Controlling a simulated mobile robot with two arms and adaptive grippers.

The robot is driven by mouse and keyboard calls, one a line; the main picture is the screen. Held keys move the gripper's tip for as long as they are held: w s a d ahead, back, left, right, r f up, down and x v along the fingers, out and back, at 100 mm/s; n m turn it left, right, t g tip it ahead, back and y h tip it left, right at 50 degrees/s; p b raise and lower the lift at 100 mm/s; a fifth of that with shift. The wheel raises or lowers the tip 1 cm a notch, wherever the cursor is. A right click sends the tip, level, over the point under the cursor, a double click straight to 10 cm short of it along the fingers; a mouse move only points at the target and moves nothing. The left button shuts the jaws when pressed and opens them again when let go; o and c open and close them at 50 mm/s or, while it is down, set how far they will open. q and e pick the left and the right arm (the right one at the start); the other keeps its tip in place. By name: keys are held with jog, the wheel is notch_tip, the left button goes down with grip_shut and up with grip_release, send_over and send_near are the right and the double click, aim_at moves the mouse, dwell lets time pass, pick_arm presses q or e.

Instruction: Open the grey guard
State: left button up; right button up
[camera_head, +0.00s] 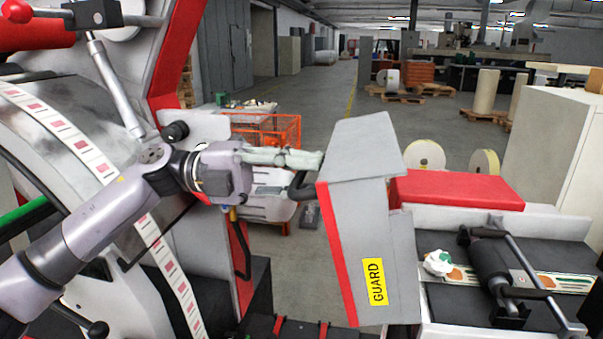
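The grey guard (370,230) is right of the middle, with a red edge strip and a yellow GUARD label. It stands upright and leans slightly. A black curved handle (301,188) sticks out from its left edge. My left gripper (308,170) reaches in from the left, its pale fingers at the handle by the guard's upper left edge. The fingers overlap in this view, so I cannot tell whether they close on the handle. My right gripper is not in view.
The large metal drum (68,130) with a label strip fills the left. Right of the guard are a red cover (455,189) and a black roller (497,268) over the label web. An orange crate (268,130) stands behind. The aisle beyond is open floor.

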pick_arm(q)
grip_shut()
dwell(0.6)
